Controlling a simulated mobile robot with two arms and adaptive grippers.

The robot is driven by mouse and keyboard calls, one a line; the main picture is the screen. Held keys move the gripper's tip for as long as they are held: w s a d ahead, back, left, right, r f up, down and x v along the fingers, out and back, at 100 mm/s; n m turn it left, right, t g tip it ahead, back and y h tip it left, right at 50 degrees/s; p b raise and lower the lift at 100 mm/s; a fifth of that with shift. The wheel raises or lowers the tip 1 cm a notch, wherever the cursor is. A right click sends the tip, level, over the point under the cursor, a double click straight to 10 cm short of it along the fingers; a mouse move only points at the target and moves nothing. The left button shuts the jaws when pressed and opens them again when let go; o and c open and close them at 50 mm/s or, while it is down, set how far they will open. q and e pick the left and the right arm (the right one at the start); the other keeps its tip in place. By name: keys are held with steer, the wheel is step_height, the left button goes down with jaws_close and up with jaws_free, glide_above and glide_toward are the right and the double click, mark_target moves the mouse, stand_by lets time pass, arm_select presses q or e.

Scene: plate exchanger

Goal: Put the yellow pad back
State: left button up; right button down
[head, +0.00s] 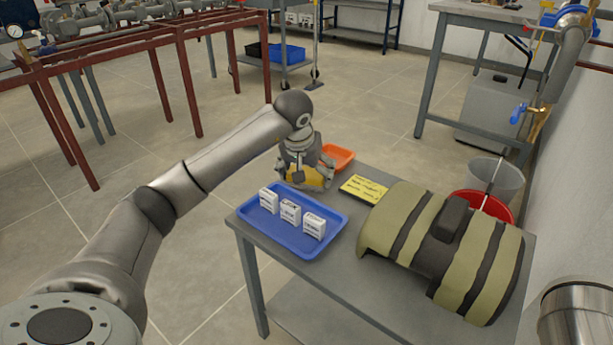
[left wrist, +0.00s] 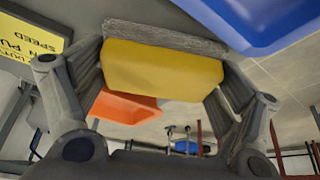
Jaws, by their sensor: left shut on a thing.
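My left gripper (head: 306,180) is shut on the yellow pad (left wrist: 160,72), at the far left end of the grey table, just behind the blue tray. The pad has a grey rough layer along one long side, and the fingers press on its two ends in the left wrist view. In the head view the fingers hide much of the pad. I cannot tell whether it touches the table. An orange tray (head: 338,157) lies just beyond the gripper and also shows behind the pad in the left wrist view (left wrist: 125,107). My right gripper is out of view.
The blue tray (head: 243,217) holds three white boxes (head: 290,212). A yellow lettered card (head: 364,188) lies to the right of the gripper. A large green-and-black striped cover (head: 405,225) fills the table's right side. A red bucket (head: 490,205) stands behind it.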

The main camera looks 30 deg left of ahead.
arm_select(q)
steer(key=shift+f, duration=0.15)
steer(key=o, duration=0.7)
